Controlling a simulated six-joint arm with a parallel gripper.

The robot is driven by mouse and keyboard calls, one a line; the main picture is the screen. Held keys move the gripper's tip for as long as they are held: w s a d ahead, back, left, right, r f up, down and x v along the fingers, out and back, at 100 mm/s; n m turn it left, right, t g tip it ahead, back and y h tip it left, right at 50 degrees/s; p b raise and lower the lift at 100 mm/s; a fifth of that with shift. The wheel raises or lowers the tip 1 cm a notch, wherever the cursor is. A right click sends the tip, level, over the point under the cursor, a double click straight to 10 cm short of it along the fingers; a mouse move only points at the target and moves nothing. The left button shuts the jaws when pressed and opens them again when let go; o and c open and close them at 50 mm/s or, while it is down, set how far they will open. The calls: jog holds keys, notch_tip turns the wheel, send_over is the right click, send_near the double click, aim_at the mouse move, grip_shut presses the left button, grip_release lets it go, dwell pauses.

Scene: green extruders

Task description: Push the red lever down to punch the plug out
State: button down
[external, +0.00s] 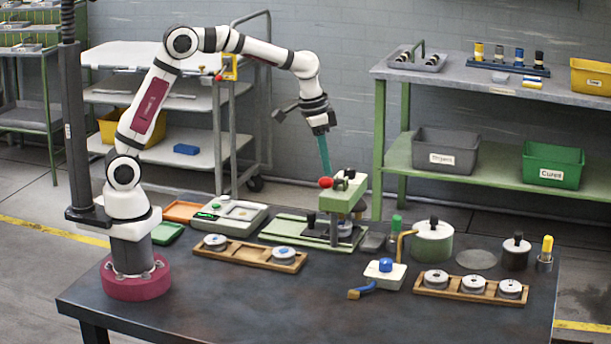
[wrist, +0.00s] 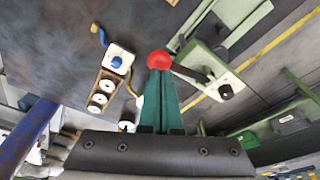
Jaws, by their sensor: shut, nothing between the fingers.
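The red lever knob (external: 326,183) sticks out on the left of the pale green press (external: 345,196), which stands upright on a green base plate near the table's back edge. My gripper (external: 327,174) has long green fingers pointing down, with their tips right at the knob from above. In the wrist view, the red knob (wrist: 159,60) sits just beyond the tips of my shut fingers (wrist: 160,74), with nothing held between them. Whether the tips touch the knob cannot be told. The press shows to the right there (wrist: 215,85). The plug cannot be made out.
A wooden tray with discs (external: 232,259) lies left of the press, another (external: 455,292) at the front right. A lidded pot (external: 433,247) and a white block with a blue knob (external: 385,270) stand to the right. The table's front left is clear.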

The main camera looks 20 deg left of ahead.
aim_at(324, 177)
jog(key=x, duration=0.4)
jog(key=a+x, duration=0.1)
jog(key=shift+s+f, duration=0.25)
jog(key=shift+f, duration=0.25)
jog(key=shift+r, duration=0.1)
jog(key=shift+w+d+v, duration=0.1)
jog(key=shift+d+v, duration=0.1)
jog(key=shift+v, duration=0.9)
jog(key=shift+w+d+v, duration=0.15)
jog(key=shift+d+v, duration=0.05)
jog(key=shift+v, duration=0.9)
jog(key=shift+r, duration=0.2)
jog(key=v, duration=0.4)
jog(key=shift+w+d+r, duration=0.2)
jog(key=shift+d+r, duration=0.2)
jog(key=shift+r, duration=0.1)
jog(key=shift+a, duration=0.1)
